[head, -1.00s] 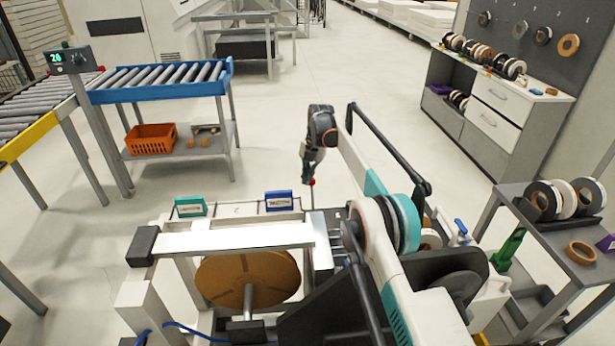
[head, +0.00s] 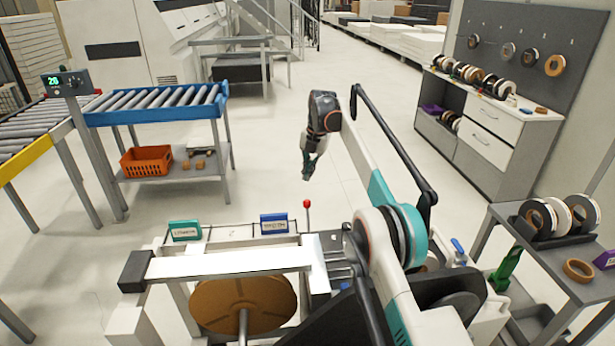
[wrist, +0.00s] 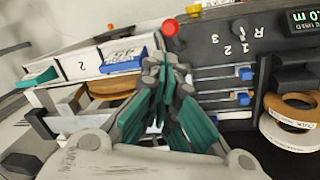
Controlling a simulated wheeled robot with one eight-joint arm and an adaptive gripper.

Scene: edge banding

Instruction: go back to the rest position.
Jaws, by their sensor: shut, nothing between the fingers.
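My gripper (head: 309,166) hangs at the end of my raised arm, above the open floor just behind the machine frame in the head view. In the wrist view my gripper (wrist: 164,72) has its green-padded fingers drawn together, with nothing between them. Beyond the fingers the wrist view shows a red knob (wrist: 170,27), blue-tabbed slots (wrist: 243,98) and a brown roll (wrist: 113,86). In the head view the red knob (head: 306,203) stands on a thin stem below and apart from my gripper.
A roller conveyor (head: 155,104) stands at left. A side table (head: 537,262) with rolls and a drawer cabinet (head: 490,120) stand at right. The floor between is clear.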

